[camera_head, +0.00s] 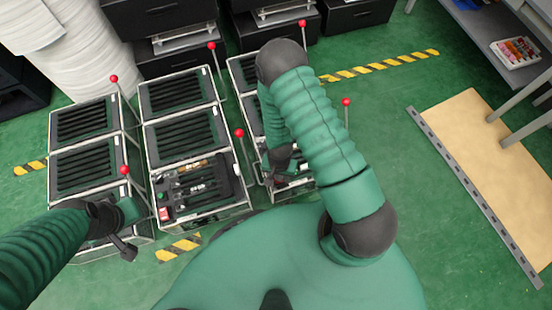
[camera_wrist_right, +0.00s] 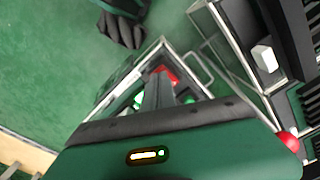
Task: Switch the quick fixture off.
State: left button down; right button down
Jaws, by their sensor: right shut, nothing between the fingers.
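Several metal-framed fixtures stand on the floor in the head view, with red-knobbed levers. I cannot tell which is the quick fixture. The middle fixture (camera_head: 195,190) has a front panel with a red button (camera_head: 164,214). The right fixture (camera_head: 298,180) is mostly hidden under my right arm. My right gripper (camera_head: 282,158) is over its front part. In the right wrist view my right gripper (camera_wrist_right: 158,92) is shut and empty, in front of a red part (camera_wrist_right: 166,73) and green lit spots. A red lever knob (camera_wrist_right: 289,141) is at the right. My left gripper (camera_head: 125,245) is by the left fixture (camera_head: 88,165); its jaws are unclear.
More red lever knobs (camera_head: 346,101) rise among the fixtures. Black drawer units (camera_head: 160,15) stand behind. Yellow-black tape (camera_head: 380,65) marks the green floor. A wooden board (camera_head: 485,170) with a metal edge lies to the right, with free floor before it.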

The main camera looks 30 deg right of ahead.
jog(key=shift+f+b, duration=0.4)
jog(key=shift+f, duration=0.25)
jog(key=shift+r, duration=0.1)
notch_tip(320, 180, up, 7)
jog(key=p, duration=0.7)
dwell(0.3)
